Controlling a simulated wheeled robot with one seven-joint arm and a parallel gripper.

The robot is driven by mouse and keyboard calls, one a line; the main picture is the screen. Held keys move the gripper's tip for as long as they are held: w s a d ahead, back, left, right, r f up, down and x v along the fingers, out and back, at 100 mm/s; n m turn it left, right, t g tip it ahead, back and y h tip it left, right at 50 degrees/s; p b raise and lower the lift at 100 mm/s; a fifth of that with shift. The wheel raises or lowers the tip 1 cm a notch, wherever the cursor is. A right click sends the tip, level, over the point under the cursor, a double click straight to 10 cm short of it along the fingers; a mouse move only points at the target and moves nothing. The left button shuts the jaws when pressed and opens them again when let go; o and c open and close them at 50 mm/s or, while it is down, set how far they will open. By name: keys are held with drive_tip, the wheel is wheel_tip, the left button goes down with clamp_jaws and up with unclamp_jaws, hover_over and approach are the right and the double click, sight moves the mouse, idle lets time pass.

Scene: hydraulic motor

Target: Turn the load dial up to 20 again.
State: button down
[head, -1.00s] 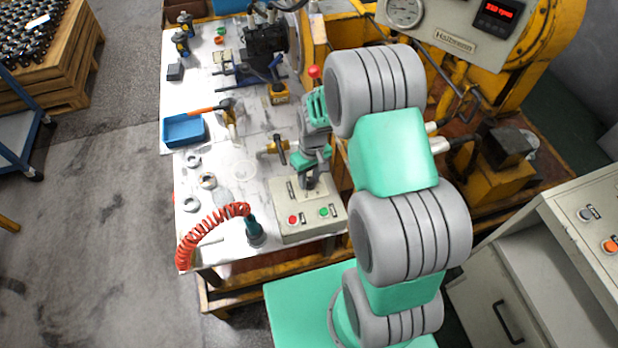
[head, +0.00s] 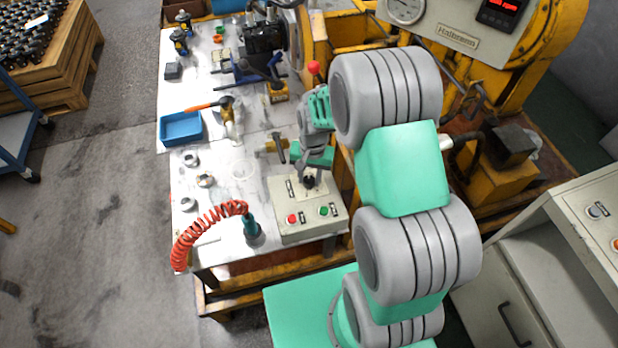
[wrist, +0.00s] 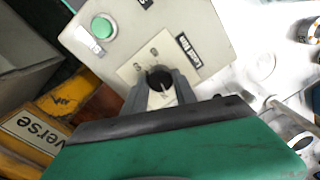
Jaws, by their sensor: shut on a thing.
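The load dial (head: 309,182) is a small black knob on the sloping top of a beige control box (head: 290,232) at the workbench's front right. The wrist view shows the dial (wrist: 160,80) on a pale plate with a label beside it, printed upside down in this view. A light pointer mark shows on the knob. My gripper (wrist: 161,92) is shut on the dial, with a grey finger on either side. In the head view my gripper (head: 311,172) comes down on the dial from behind. The scale figures are too small to read.
The box also carries a red button (head: 291,219) and a green button (head: 324,211). A red coiled hose (head: 205,228) lies to its left. A brass-coloured fitting (head: 272,146) stands just behind. A red digital display (head: 502,8) is on the machine, partly cut off.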

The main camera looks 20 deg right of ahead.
sight(311, 180)
drive_tip(key=shift+m, duration=1.5)
drive_tip(key=c, duration=1)
unclamp_jaws()
wheel_tip(311, 180, up, 8)
drive_tip(key=shift+s+d+f+b, duration=0.1)
drive_tip(key=shift+s+d+b, duration=0.05)
drive_tip(key=shift+b, duration=0.55)
